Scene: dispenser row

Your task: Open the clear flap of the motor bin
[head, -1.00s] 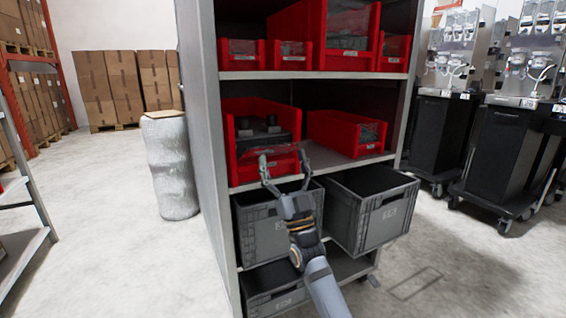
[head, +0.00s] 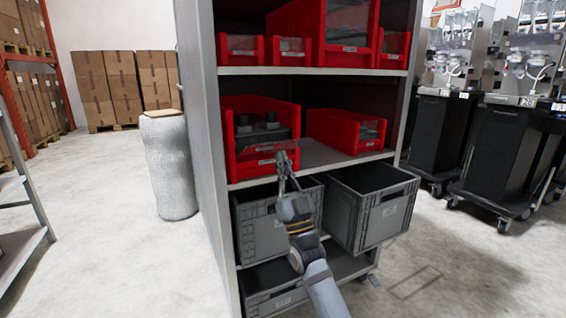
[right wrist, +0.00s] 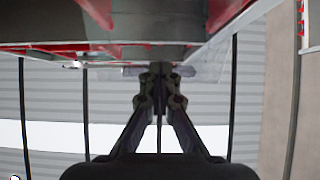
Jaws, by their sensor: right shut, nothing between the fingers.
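The motor bin (head: 229,145) is a red open-topped bin at the left of the middle shelf, with dark motor parts (head: 264,130) inside. Its clear flap (head: 262,151) is at the front, hard to make out; I cannot tell how far it is tilted. My right gripper (head: 283,160) is at the front right of this bin, fingers pointing up, shut and empty. In the right wrist view the shut fingertips (right wrist: 160,74) are just below the red bin underside, and a thin clear sheet (right wrist: 208,62) shows beside them. My left gripper is out of view.
A second red bin (head: 345,131) stands to the right on the same shelf. Grey crates (head: 370,210) below jut out near my right arm. More red bins (head: 347,22) stand on the upper shelf.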

